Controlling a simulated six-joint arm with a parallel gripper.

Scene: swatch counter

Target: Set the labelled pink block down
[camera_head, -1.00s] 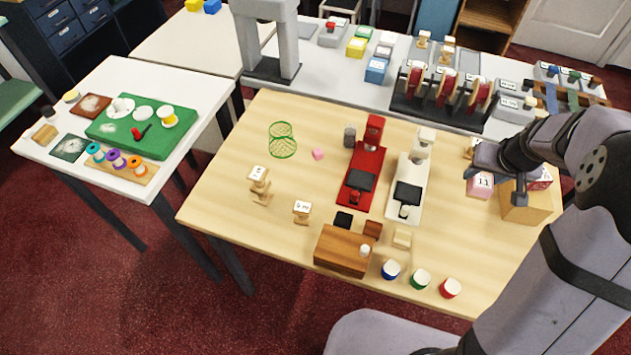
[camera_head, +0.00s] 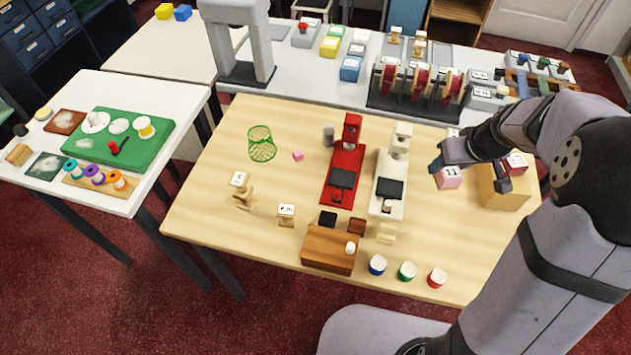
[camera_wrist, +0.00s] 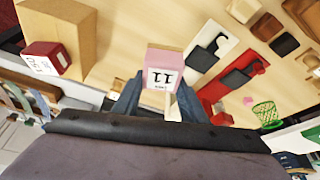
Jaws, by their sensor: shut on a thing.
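The labelled pink block (camera_head: 448,177) is held by my gripper (camera_head: 468,172) at the right side of the wooden table. In the wrist view the pink block (camera_wrist: 163,70) shows a white label reading "11", with my gripper's dark fingers (camera_wrist: 150,100) on either side of it. The block appears to be above the table top, though its exact height is hard to tell. A small plain pink cube (camera_head: 297,156) lies apart on the table, near the green wire basket.
A wooden box (camera_head: 503,190) stands right of the block, with a labelled red block (camera_head: 516,163) on it. A white device (camera_head: 388,190) and a red device (camera_head: 343,170) stand to the left. Several cups, including a red one (camera_head: 437,278), line the front edge. Bare table lies between.

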